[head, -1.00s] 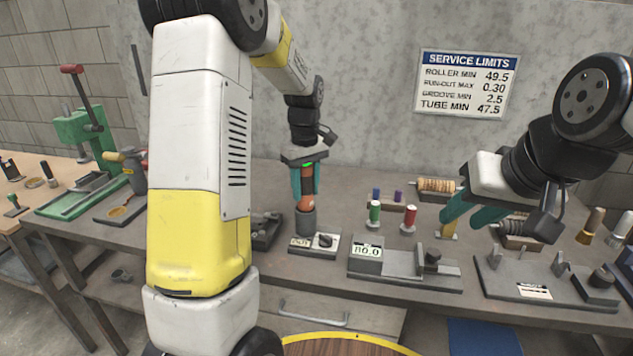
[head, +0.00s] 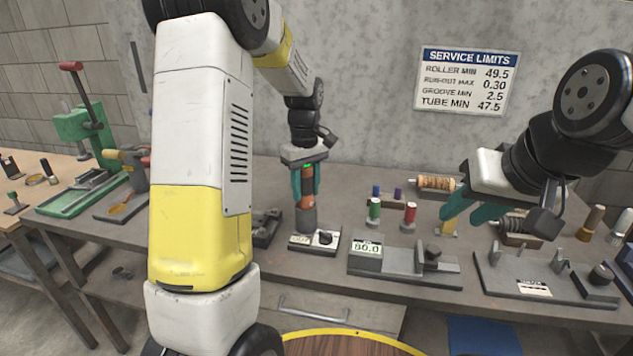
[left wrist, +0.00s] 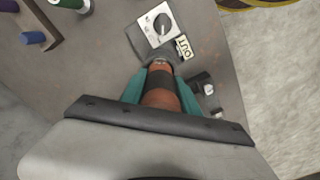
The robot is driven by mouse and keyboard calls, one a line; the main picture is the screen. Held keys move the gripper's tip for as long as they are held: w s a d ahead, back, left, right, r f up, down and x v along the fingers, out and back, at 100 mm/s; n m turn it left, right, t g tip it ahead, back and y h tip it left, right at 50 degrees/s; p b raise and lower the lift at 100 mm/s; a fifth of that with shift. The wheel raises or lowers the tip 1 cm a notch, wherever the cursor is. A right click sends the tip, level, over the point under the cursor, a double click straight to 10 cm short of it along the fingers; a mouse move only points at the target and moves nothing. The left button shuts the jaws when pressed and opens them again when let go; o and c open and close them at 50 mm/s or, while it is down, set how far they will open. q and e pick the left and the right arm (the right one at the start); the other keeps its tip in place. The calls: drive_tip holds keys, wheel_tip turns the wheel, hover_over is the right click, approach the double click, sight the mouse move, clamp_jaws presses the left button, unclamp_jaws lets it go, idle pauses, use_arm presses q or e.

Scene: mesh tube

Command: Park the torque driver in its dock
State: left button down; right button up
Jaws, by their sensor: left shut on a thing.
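The torque driver (head: 308,190) is orange-red and dark and stands upright between the teal fingers of my left gripper (head: 308,182). My left gripper is shut on it. The driver's lower end is in or right over the grey cylindrical dock (head: 306,218); I cannot tell how deep it sits. In the left wrist view the driver (left wrist: 160,92) runs between the fingers toward the dock. A plate with a dark knob (head: 325,238) and an "OUT" label (left wrist: 184,48) is beside the dock. My right gripper (head: 466,208) has its teal fingers apart over the bench, near a yellow piece.
A gauge with an 80.0 display (head: 367,252) stands right of the dock. Green (head: 374,211) and red (head: 409,215) spools stand behind it. A grey fixture (head: 530,280) is at the right, a green press (head: 85,150) at the far left.

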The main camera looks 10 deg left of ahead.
use_arm(q)
drive_tip(key=shift+f, duration=0.4)
drive_tip(key=c, duration=0.8)
unclamp_jaws()
drive_tip(key=shift+r, duration=0.1)
